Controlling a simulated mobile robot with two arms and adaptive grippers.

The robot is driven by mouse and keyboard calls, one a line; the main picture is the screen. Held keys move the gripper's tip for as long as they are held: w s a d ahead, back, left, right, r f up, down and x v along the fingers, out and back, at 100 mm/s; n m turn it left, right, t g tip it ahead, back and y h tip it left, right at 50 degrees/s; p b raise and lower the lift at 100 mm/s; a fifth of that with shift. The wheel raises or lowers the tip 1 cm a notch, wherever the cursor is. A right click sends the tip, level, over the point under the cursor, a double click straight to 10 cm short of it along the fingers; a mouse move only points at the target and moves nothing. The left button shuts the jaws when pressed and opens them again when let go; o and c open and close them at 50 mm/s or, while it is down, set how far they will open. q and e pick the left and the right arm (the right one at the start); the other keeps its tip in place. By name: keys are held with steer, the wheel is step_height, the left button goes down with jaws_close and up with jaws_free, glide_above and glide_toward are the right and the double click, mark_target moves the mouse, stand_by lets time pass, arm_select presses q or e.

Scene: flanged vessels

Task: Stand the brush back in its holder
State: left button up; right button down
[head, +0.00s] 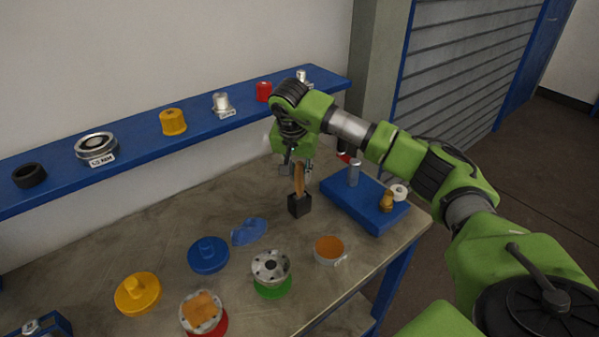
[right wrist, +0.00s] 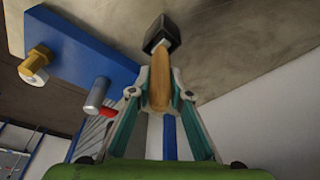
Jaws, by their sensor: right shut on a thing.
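The brush (head: 299,180) has an orange-brown wooden handle and is upright, handle up. My right gripper (head: 297,169) is shut on the handle, which also shows between the fingers in the right wrist view (right wrist: 160,80). The small black block-shaped holder (head: 299,206) is on the table directly below the brush, and it shows at the far end of the handle in the right wrist view (right wrist: 160,32). The brush's lower end meets the holder in both views; how deep it sits inside I cannot tell. My left gripper is not in view.
A blue block (head: 365,208) with a grey pin and a brass fitting stands right of the holder. A blue cloth (head: 248,232), a blue cap (head: 208,255), flanged vessels and an orange-filled dish (head: 329,250) lie nearer. A blue shelf (head: 140,153) with parts runs behind.

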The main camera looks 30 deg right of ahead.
steer(key=shift+f, duration=0.15)
steer(key=c, duration=1.9)
jaws_free()
steer(key=shift+r, duration=0.3)
steer(key=b+v, duration=0.2)
steer(key=v, duration=0.9)
steer(key=shift+s+r, duration=0.1)
steer(key=shift+r, duration=0.3)
